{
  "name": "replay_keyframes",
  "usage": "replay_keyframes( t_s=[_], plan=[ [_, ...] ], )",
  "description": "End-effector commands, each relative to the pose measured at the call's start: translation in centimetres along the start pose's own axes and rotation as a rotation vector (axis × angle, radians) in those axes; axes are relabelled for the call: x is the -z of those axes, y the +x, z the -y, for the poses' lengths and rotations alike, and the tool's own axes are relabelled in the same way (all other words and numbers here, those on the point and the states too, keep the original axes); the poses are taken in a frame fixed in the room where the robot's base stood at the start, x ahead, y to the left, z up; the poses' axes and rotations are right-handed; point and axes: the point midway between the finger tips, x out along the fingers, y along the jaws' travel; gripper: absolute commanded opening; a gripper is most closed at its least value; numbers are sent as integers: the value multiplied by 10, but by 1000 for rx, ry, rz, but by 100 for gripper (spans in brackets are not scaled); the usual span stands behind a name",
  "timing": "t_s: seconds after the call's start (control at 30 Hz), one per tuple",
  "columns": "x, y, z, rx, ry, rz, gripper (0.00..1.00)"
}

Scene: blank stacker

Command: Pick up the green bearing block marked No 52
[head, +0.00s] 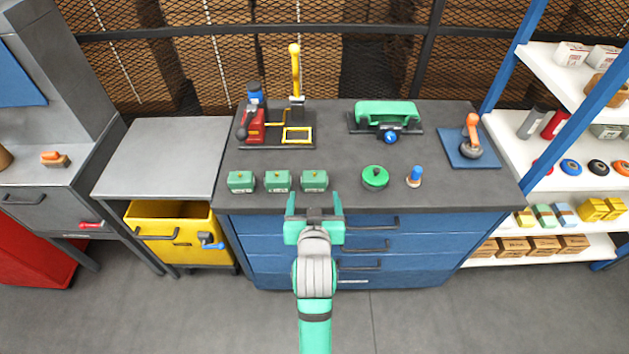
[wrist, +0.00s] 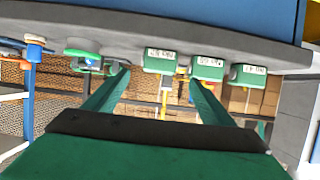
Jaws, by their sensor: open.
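Three green bearing blocks stand in a row near the front edge of the workbench: a left one (head: 241,181), a middle one (head: 278,180) and a right one (head: 314,180). In the wrist view, which is upside down, the blocks (wrist: 160,61) (wrist: 207,69) (wrist: 248,76) carry white labels too small to read surely, so I cannot tell which is No 52. My gripper (head: 314,204) is open and empty, just in front of the bench edge and in line with the right block. In the wrist view, that block appears between my fingers (wrist: 158,80).
The dark bench top (head: 340,157) also holds a round green lidded item (head: 375,177), a blue-topped peg (head: 414,176), a red tool (head: 253,125), a yellow-framed stand (head: 297,133), a green device (head: 388,113) and an orange-handled tool (head: 472,132). Blue drawers with handles lie below.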

Motion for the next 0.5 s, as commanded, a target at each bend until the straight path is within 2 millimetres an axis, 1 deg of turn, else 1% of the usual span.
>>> replay_keyframes(
  t_s=[0.03, 0.13, 0.4, 0.5],
  plan=[
    [4, 2, 1, 1, 2, 0, 77],
    [6, 10, 1, 1, 4, 3, 77],
    [6, 48, 2, 2, 3, 4, 77],
    [6, 55, 1, 2, 3, 3, 77]
  ],
)
